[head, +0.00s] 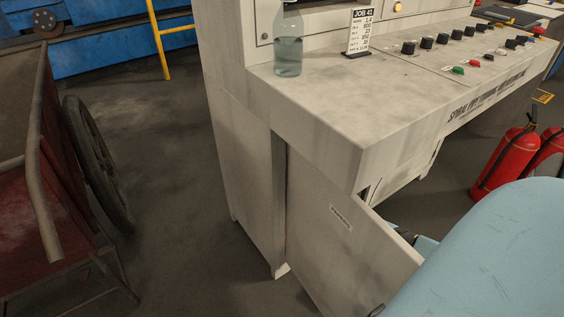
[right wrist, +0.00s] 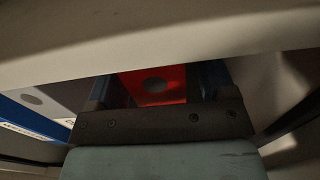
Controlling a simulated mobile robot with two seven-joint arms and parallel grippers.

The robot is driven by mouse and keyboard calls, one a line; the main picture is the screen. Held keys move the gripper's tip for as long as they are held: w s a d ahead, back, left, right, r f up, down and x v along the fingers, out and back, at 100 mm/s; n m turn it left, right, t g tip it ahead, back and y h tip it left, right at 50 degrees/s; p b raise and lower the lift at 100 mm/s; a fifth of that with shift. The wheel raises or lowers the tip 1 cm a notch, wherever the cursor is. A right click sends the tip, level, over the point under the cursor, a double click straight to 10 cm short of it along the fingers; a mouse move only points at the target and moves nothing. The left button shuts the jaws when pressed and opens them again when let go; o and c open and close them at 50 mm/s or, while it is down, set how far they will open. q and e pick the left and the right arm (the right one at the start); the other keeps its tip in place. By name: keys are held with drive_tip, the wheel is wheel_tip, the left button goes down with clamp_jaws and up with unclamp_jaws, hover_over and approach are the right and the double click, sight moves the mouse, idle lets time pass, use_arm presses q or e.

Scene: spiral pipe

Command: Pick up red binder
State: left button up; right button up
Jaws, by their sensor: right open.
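The red binder (right wrist: 152,84) shows in the right wrist view, with a dark round hole in its face. It stands inside the cabinet, under a pale panel edge. My right gripper (right wrist: 163,90) is open, with one finger on each side of the red binder in the picture; I cannot tell whether they touch it. In the head view the binder is hidden, and so are the right gripper's fingertips, behind the open cabinet door (head: 338,240). My left gripper is out of view.
The console (head: 330,105) carries a bottle (head: 288,45) and a job card (head: 361,31). Fire extinguishers (head: 508,160) stand at right, a wheeled cart (head: 90,165) at left.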

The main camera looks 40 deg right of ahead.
drive_tip(key=shift+w+d, duration=0.15)
drive_tip(key=shift+w, duration=0.85)
drive_tip(key=c, duration=1.1)
drive_tip(key=shift+r, duration=0.1)
drive_tip(key=shift+c, duration=1.3)
drive_tip(key=shift+r, duration=0.15)
